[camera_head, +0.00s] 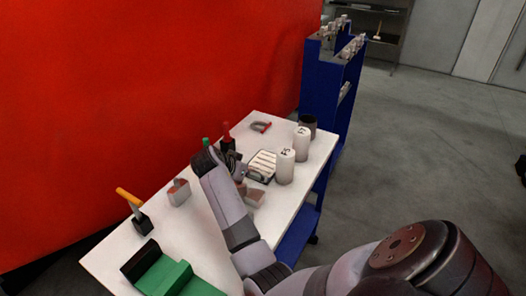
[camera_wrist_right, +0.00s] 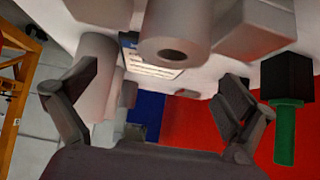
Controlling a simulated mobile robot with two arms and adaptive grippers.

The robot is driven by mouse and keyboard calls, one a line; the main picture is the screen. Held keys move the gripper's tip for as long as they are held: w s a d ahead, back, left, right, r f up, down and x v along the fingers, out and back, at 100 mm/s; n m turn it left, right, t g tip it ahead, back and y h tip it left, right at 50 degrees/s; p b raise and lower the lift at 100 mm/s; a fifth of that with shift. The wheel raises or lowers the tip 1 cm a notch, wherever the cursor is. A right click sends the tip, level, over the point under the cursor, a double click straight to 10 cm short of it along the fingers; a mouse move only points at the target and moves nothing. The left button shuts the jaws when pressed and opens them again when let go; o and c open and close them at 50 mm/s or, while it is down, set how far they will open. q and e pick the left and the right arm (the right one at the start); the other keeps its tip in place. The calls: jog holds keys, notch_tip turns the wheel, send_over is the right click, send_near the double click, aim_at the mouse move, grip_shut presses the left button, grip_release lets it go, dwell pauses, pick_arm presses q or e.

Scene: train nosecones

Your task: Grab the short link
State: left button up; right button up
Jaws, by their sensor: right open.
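My right gripper (camera_head: 232,163) is over the far middle of the white table, partly hidden by its own wrist. In the right wrist view my right gripper (camera_wrist_right: 155,90) is open, its two fingers wide apart with nothing held. A grey cylinder with a round hole in its end (camera_wrist_right: 172,38) shows beyond the gap between the fingers, apart from both. No label marks any part as the short link, so I cannot tell for sure which thing it is. A grey part with a reddish face (camera_head: 179,192) stands on the table left of my arm. My left gripper is not in view.
The white table (camera_head: 190,235) holds two white canisters (camera_head: 286,166) (camera_head: 301,143), a labelled box (camera_head: 262,166), a green box (camera_head: 172,277) and an orange-handled tool (camera_head: 130,197). A green-handled tool (camera_wrist_right: 285,130) is close to the right finger. A red wall (camera_head: 130,90) borders the table.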

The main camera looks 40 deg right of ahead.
aim_at(254, 171)
jog(key=shift+d+r+p+x, duration=0.15)
jog(key=shift+p+x, duration=0.1)
jog(key=shift+x, duration=1.25)
jog(key=shift+d+r+p+x, duration=0.1)
jog(key=shift+p+x, duration=0.1)
jog(key=shift+x, duration=1.3)
jog(key=shift+c, duration=0.2)
